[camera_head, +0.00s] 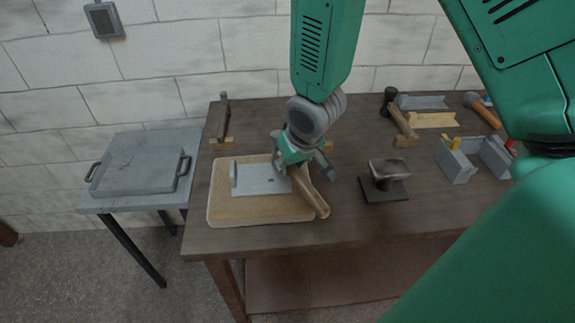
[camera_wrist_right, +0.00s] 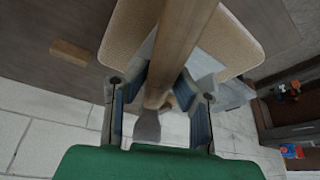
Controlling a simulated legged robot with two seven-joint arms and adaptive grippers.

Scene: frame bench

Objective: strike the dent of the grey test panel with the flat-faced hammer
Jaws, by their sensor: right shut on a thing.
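The grey test panel (camera_head: 258,187) lies flat on a tan padded board (camera_head: 225,212) on the bench. A small dark spot (camera_head: 271,180) shows on the panel; I cannot tell whether it is the dent. My right gripper (camera_head: 300,170) is over the panel's right end, shut on the wooden handle of a hammer (camera_head: 312,196). The handle's free end points down toward the front right. In the right wrist view the handle (camera_wrist_right: 178,45) runs between the fingers (camera_wrist_right: 160,105), with a grey head (camera_wrist_right: 148,125) near the palm. Its face cannot be made out. My left gripper is not in view.
Other hammers rest at the back left (camera_head: 223,115) and back right (camera_head: 400,118). A dark metal block (camera_head: 388,172) on a plate stands right of the board, and a grey tool box (camera_head: 455,163) is farther right. A side table holds a grey slab with handles (camera_head: 138,165).

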